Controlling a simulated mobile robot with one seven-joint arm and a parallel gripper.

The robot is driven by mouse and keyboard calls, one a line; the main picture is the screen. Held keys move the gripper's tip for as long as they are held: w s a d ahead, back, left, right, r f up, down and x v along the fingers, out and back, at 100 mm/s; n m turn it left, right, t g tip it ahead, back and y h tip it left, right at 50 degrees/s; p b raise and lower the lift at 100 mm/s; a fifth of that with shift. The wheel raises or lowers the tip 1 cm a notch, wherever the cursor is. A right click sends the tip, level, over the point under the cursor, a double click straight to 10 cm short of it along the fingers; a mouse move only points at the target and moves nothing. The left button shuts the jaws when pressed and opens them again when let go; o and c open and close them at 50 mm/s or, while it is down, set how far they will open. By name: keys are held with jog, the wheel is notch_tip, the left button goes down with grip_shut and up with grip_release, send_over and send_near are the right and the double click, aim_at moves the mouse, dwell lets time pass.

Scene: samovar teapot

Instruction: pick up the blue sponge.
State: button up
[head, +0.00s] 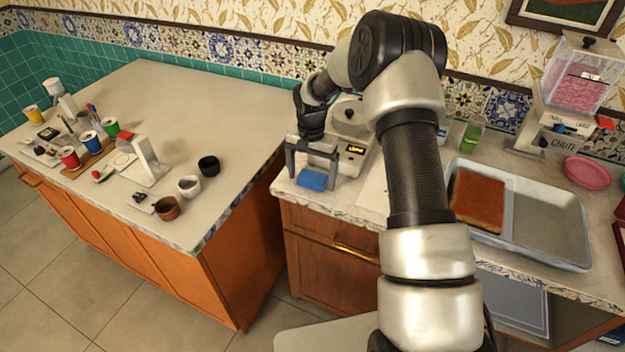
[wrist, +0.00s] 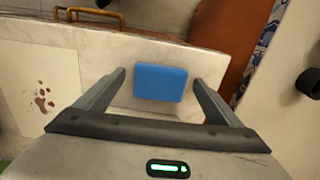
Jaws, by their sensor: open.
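The blue sponge (head: 312,180) lies on the marble counter near its front left corner in the head view. In the wrist view the sponge (wrist: 160,83) lies flat between and a little beyond my fingers. My gripper (head: 311,165) is open and empty, with its fingers pointing down over the counter. In the wrist view one finger of my gripper (wrist: 158,82) is on each side of the sponge, with a gap on both sides. I cannot tell how high the fingertips are above the counter.
A scale-like device (head: 350,145) stands close behind the sponge. A light sheet with a brown paw print (wrist: 40,90) lies on the counter. A tray (head: 540,215) holding a brown slab is at the right. Cups (head: 189,185) and cans stand on the left counter.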

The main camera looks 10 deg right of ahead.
aim_at(312, 178)
jog(key=c, duration=1.1)
notch_tip(312, 178, up, 10)
jog(key=shift+c, duration=0.2)
